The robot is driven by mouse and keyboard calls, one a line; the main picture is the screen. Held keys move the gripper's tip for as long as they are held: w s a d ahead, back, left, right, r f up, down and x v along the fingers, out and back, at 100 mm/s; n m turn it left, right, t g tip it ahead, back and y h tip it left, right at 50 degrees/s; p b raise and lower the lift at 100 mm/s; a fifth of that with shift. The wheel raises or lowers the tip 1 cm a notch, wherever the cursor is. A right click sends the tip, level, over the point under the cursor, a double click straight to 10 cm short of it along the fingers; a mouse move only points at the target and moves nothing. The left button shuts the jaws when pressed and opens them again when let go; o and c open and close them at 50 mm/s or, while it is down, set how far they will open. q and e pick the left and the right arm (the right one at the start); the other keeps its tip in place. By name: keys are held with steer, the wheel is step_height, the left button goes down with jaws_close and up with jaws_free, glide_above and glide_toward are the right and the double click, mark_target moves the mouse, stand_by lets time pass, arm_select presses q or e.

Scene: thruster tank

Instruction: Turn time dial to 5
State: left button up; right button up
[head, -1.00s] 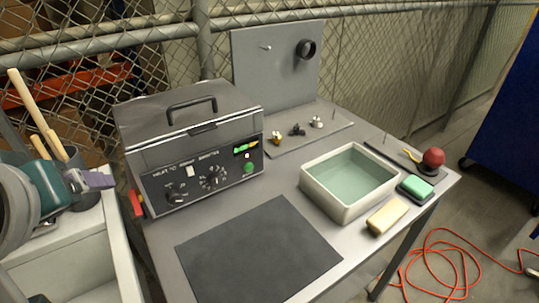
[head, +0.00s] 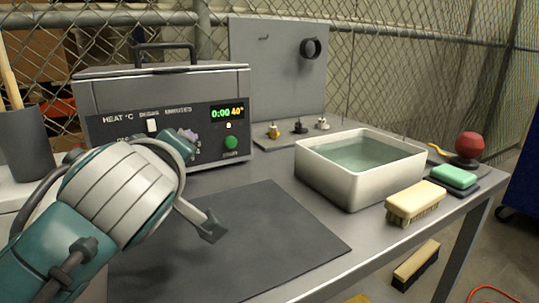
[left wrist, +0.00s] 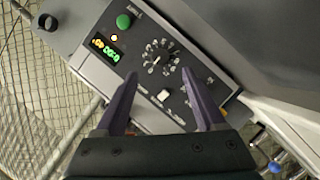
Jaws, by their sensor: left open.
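The grey tank (head: 165,90) stands at the left of the table, its lid closed. Its front panel has a display (head: 227,113) reading 0:00 and 40°. The time dial (left wrist: 160,57) is a black knob ringed by white marks, beside the display in the left wrist view. Its exact pointer setting is too small to read. In the head view my arm hides it. My left gripper (left wrist: 159,76) is open and empty, its fingers pointing at the panel just short of the dial. In the head view its fingertips (head: 187,138) are close to the panel. My right gripper is not in view.
The panel also has a green button (head: 231,143) and a white switch (head: 152,125). A white basin (head: 345,184) of liquid stands to the right, near a brush (head: 414,202). A dark mat (head: 265,245) lies clear in front. A dark cup (head: 23,146) stands left.

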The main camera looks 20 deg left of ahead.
arm_select(q)
steer(key=b+x, duration=0.1)
steer(key=x, duration=0.6)
steer(key=shift+w+a, duration=0.2)
steer(key=shift+w, duration=0.05)
jaws_close()
stand_by(0.3)
